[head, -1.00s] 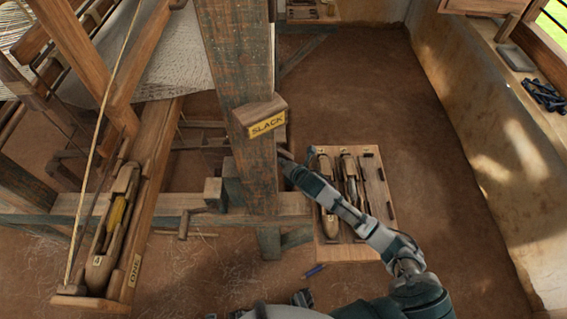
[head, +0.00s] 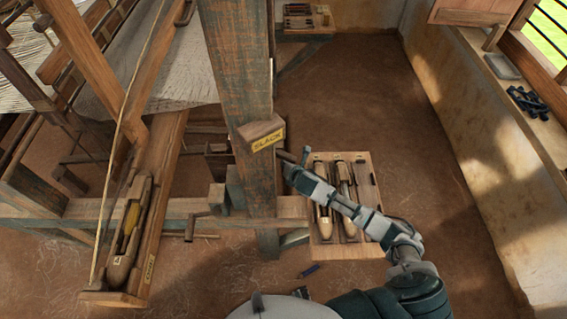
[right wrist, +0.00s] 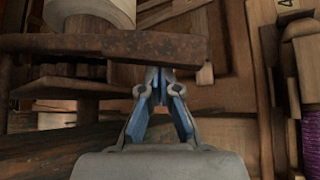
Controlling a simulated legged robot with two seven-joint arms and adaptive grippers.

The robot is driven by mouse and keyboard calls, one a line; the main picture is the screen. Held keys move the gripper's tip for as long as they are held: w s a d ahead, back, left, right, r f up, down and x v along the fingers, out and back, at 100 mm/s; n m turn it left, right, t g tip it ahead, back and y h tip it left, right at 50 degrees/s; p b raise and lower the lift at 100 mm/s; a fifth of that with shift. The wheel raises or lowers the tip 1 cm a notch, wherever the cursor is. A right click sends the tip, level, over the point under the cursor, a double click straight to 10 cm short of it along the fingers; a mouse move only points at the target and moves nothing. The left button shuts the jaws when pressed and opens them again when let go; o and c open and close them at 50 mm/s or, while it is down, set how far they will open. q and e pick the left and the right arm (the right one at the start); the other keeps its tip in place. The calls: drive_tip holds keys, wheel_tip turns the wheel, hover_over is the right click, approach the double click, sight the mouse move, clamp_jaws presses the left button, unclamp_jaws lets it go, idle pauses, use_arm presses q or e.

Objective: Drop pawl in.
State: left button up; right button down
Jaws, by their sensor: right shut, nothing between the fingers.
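My right gripper (head: 289,167) is just right of the loom's thick post, by the SLACK block (head: 260,135). In the right wrist view its blue fingers (right wrist: 157,78) are shut and empty, with their tips at the lower edge of a rusty flat bar (right wrist: 110,48). Whether they touch it is unclear. The bar lies nearly level across the view, below a pale roll (right wrist: 90,12). I cannot tell for sure whether this bar is the pawl. In the head view a short dark rod (head: 304,155) shows beside the fingertips. My left gripper is not in view.
A wooden tray (head: 340,252) with shuttles stands on the floor under my right forearm. A shuttle (head: 130,228) with yellow thread lies in the loom's box at left. The post (head: 237,75) stands close left of the gripper. Floor at right is clear.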

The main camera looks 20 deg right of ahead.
sight(288, 157)
drive_tip(key=r+p, duration=0.1)
drive_tip(key=p, duration=0.1)
drive_tip(key=r+h+p, duration=0.1)
drive_tip(key=p, duration=0.1)
drive_tip(key=r+n+p, duration=0.1)
drive_tip(key=p, duration=0.1)
drive_tip(key=shift+s+d+r+g, duration=0.15)
drive_tip(key=shift+d+r+g, duration=0.2)
drive_tip(key=shift+r+g, duration=0.05)
drive_tip(key=shift+d+r+h+p, duration=0.1)
drive_tip(key=shift+h+p, duration=0.3)
drive_tip(key=shift+p, duration=0.1)
drive_tip(key=shift+d, duration=0.15)
